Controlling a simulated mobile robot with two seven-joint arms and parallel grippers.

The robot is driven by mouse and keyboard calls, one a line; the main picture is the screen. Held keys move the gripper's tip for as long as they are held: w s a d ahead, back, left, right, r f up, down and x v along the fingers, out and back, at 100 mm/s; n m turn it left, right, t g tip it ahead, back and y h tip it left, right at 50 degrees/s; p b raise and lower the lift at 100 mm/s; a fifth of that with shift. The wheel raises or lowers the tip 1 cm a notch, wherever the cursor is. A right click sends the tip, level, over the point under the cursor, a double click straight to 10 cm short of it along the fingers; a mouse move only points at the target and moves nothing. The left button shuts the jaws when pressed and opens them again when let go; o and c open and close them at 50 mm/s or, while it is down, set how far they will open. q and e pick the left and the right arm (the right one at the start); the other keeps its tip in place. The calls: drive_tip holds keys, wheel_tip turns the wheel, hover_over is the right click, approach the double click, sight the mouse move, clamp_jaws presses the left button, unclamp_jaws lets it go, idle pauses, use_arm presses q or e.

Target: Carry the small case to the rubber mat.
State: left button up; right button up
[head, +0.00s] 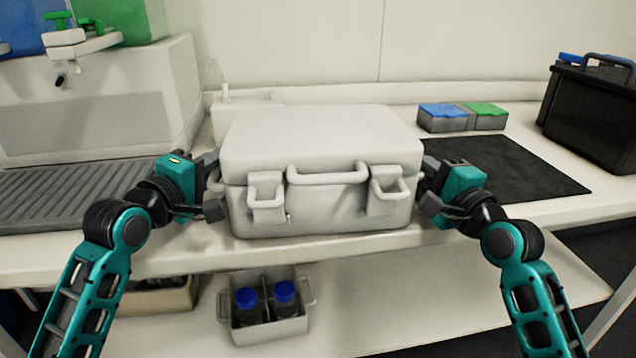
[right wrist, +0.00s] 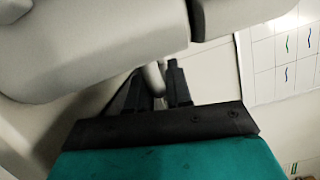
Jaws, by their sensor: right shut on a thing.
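The small case (head: 322,145) is pale grey, closed and level, with two front latches and a front handle. It is at the bench's front edge, left of the black rubber mat (head: 530,172); whether it touches the bench is unclear. My right gripper (head: 432,187) is shut on the handle at the case's right side. The right wrist view shows the fingers (right wrist: 160,88) around that handle, under the case wall (right wrist: 100,45). My left gripper (head: 212,187) is at the case's left side; its grip on the handle there is hard to make out.
The mat's visible part is bare. Blue and green lidded boxes (head: 462,117) stand behind it, and a black handled box (head: 592,110) stands to its right. A ribbed drain tray (head: 70,190) is at left. A caddy with blue-capped bottles (head: 265,325) is on the shelf below.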

use_arm(q)
clamp_jaws()
use_arm(e)
clamp_jaws()
drive_tip(key=shift+r, duration=0.15)
idle(0.4)
